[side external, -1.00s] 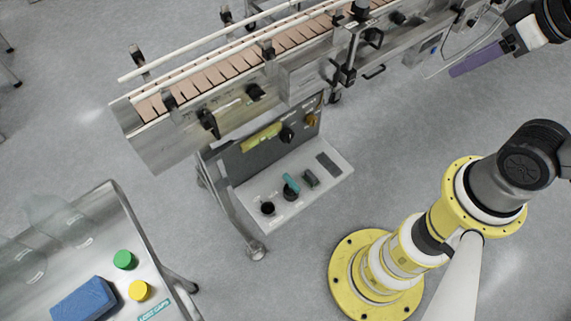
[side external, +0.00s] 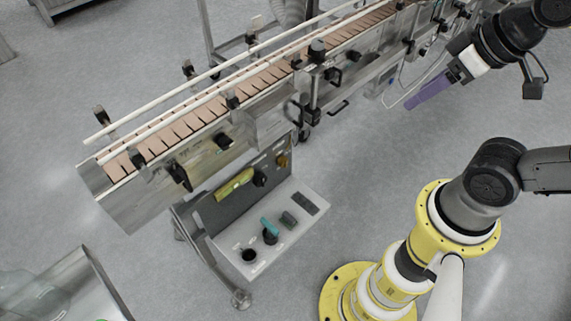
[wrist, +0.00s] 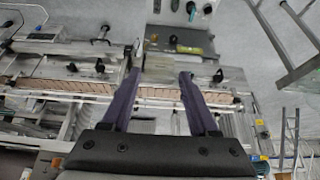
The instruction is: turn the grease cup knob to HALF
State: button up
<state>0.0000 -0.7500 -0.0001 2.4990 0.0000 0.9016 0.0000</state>
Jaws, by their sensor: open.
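A grey control shelf (side external: 290,250) juts out below the conveyor. It carries a round black knob (side external: 249,255), a dark knob with a teal bar handle (side external: 270,228) and a dark block-shaped fitting (side external: 289,219). Their labels are too small to read, so I cannot tell which is the grease cup knob or where HALF lies. My gripper (side external: 410,104) has purple fingers and is at the upper right, well apart from the shelf. The wrist view shows my gripper (wrist: 159,74) open and empty, with the teal-handled knob (wrist: 190,9) at the top edge.
The conveyor (side external: 190,120) with its rails and brackets runs diagonally behind the shelf. An upright panel behind the shelf bears a black knob (side external: 260,178) and a yellow-green strip (side external: 234,184). A metal table (side external: 75,285) is at lower left. Open floor lies right of the shelf.

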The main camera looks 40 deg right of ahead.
aim_at(285, 164)
jog(key=shift+o, duration=0.9)
jog(key=shift+r, duration=0.35)
notch_tip(285, 164, up, 4)
jog(key=w+a+r+n+t+y, duration=0.1)
jog(key=w+a+n+t+y, duration=0.2)
jog(key=w, duration=0.4)
jog(key=w+a+r+n+t+y, duration=0.1)
jog(key=w+a+r+n+t, duration=0.1)
jog(key=w+a, duration=0.45)
jog(key=w+d+f+n+t+h, duration=0.1)
jog(key=w+d+t+h, duration=0.3)
jog(key=w, duration=0.4)
jog(key=d+f+h, duration=0.3)
jog(key=d+h, duration=0.1)
notch_tip(285, 164, down, 54)
jog(key=x, duration=1.4)
jog(key=shift+a+r, duration=0.1)
